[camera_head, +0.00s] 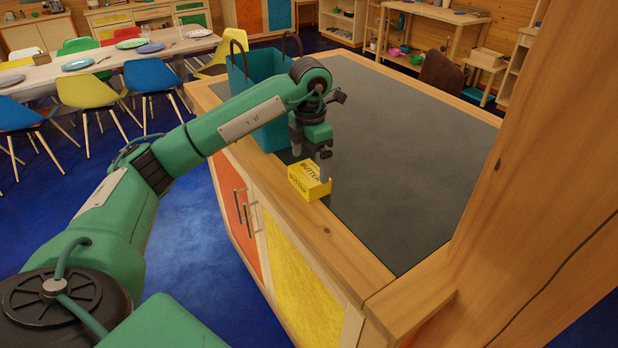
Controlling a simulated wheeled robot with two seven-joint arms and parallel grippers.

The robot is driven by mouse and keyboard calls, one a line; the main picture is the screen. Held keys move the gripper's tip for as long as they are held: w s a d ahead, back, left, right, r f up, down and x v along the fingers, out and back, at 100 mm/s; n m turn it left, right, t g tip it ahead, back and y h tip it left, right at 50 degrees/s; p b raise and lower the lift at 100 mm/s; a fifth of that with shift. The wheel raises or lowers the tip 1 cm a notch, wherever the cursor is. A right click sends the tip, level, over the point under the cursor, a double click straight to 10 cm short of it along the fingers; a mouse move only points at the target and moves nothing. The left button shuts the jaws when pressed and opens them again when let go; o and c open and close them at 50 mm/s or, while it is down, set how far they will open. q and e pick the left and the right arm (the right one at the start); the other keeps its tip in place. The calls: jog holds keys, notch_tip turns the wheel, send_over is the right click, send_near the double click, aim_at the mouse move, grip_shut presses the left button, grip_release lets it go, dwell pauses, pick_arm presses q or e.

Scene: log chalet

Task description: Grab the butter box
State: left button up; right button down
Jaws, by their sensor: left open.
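The yellow butter box (308,181), with dark lettering, sits on the near left edge of the island counter, partly on the wooden rim. My left gripper (311,165) points down just above and behind the box, with its fingers apart. One finger overlaps the far side of the box in the picture. I cannot tell whether it touches the box. My right gripper does not show.
A teal bag (262,72) with dark handles stands on the counter behind my left forearm. The dark countertop (400,150) to the right is clear. A wooden post (545,150) rises at the right. A dining table (105,68) with chairs is at the back left.

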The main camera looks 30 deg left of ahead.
aim_at(309, 172)
pick_arm(q)
jog(key=shift+f+p, duration=0.3)
jog(key=shift+f, duration=0.1)
notch_tip(309, 172, down, 4)
jog(key=shift+s+a+p, duration=0.1)
jog(key=shift+s+p, duration=0.05)
jog(key=shift+p, duration=0.85)
jog(key=shift+f, duration=0.3)
jog(key=shift+c, duration=0.4)
jog(key=c, duration=0.8)
